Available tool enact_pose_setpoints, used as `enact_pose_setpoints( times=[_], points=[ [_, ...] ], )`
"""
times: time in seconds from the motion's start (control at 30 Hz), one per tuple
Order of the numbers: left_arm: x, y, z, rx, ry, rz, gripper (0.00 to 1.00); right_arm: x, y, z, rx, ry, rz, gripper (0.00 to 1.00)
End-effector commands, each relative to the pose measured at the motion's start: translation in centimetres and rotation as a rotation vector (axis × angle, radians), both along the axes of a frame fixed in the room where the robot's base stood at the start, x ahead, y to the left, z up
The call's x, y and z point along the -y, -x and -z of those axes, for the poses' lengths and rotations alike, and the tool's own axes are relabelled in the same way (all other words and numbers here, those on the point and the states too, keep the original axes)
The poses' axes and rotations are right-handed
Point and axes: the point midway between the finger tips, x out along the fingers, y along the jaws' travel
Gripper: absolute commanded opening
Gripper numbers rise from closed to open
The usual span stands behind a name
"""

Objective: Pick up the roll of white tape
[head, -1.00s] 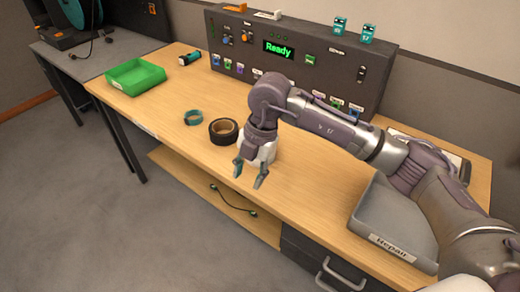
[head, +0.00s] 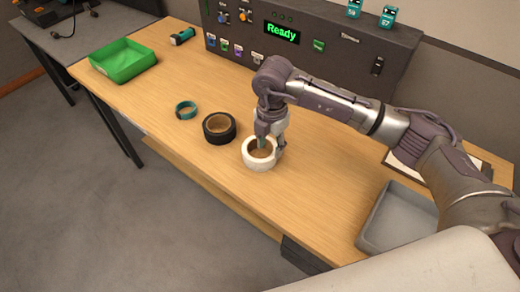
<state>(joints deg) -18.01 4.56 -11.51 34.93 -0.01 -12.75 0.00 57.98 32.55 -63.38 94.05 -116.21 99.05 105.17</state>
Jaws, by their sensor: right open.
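The roll of white tape (head: 259,164) lies flat on the wooden table, near the front edge, with its brown core facing up. My right gripper (head: 270,148) is open and points down over the roll. One fingertip appears over the core hole and the other by the right outer side, so the roll's wall seems to be between them. I cannot tell whether they touch it. My left gripper is not in view.
A black tape roll (head: 219,128) sits just left of the white one, with a teal ring (head: 186,110) beyond it. A green tray (head: 122,59) stands at the left, a grey tray (head: 398,218) at the right. A control panel (head: 310,50) lines the back.

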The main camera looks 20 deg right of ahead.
Motion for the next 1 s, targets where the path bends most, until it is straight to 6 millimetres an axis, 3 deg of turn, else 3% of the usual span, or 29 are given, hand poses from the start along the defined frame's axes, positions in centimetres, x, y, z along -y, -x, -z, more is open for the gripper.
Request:
enact_pose_setpoints(
  times=[0.17,0.47,0.63,0.87,1.0],
  points=[
    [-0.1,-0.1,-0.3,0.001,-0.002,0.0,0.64,0.0,0.0,1.7,0.001,-0.001,0.0,0.46],
    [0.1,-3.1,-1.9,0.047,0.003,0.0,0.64,1.2,-0.5,5.0,-0.002,0.002,0.002,0.46],
    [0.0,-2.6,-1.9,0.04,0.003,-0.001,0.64,1.0,-0.5,6.8,-0.001,-0.001,-0.001,0.46],
    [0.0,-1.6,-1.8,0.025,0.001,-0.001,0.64,1.0,-0.6,7.1,0.002,-0.001,-0.001,0.46],
    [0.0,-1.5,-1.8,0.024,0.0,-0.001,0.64,1.0,-0.6,7.0,0.002,0.0,-0.001,0.26]
  ],
)
